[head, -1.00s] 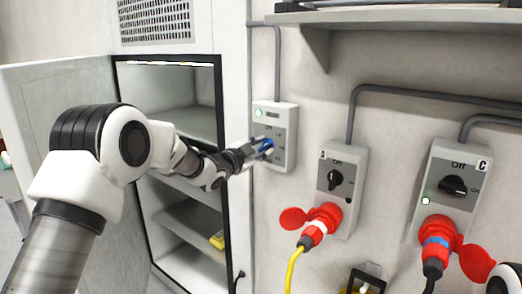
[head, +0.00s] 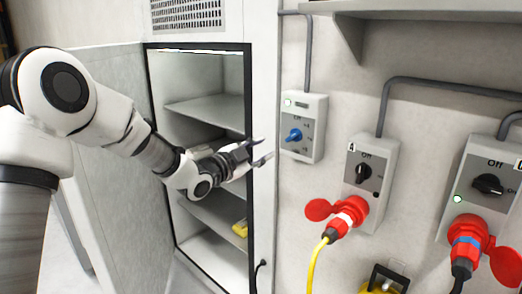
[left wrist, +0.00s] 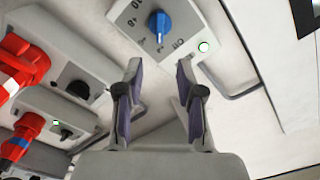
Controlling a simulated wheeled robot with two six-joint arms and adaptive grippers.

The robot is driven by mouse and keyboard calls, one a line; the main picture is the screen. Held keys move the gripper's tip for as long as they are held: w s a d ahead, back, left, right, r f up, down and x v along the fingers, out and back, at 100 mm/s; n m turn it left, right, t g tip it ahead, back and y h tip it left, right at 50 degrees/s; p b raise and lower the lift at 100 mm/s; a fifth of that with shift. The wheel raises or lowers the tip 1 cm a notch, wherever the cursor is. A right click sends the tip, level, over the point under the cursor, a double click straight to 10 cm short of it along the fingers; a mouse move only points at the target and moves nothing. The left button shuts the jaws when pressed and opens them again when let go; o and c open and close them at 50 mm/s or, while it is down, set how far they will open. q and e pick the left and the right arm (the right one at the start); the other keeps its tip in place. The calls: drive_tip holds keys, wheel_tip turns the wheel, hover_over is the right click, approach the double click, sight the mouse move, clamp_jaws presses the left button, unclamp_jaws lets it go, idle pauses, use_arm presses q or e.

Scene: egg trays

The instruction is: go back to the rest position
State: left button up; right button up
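My left gripper (head: 264,150) is open and empty in front of the right edge of the open cabinet. It is apart from the blue knob (head: 293,135) on the grey control box (head: 306,110) to its right. In the left wrist view the two fingers (left wrist: 159,66) stand spread with nothing between them. The blue knob (left wrist: 160,22) shows beyond the fingertips, clear of them. A light is lit on that box. My right gripper is out of view.
The open cabinet (head: 249,75) has shelves, with a yellow item (head: 240,228) on a lower one. Its door (head: 100,150) stands open behind my left arm. A shelf (head: 420,8) juts out above.

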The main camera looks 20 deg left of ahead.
use_arm(q)
drive_tip(key=shift+w+d, duration=0.1)
drive_tip(key=s+d+f+n+g+y, duration=0.1)
drive_tip(key=s+d+f+g, duration=0.15)
drive_tip(key=f, duration=0.95)
drive_tip(key=s+d+f+g+b, duration=0.15)
drive_tip(key=s+f, duration=0.25)
drive_tip(key=f, duration=0.7)
drive_tip(key=s+d+f+n+g+y, duration=0.1)
drive_tip(key=s+f+g, duration=0.2)
drive_tip(key=f, duration=0.9)
drive_tip(key=s+f+n+g+y, duration=0.2)
drive_tip(key=s+f+n+g, duration=0.25)
drive_tip(key=s+f, duration=1.2)
drive_tip(key=s+a+n+g+y, duration=0.2)
drive_tip(key=s+n+g, duration=0.3)
drive_tip(key=s, duration=1.3)
drive_tip(key=shift+s+a+r+n, duration=0.2)
drive_tip(key=shift+a+n, duration=0.2)
drive_tip(key=shift+n, duration=0.65)
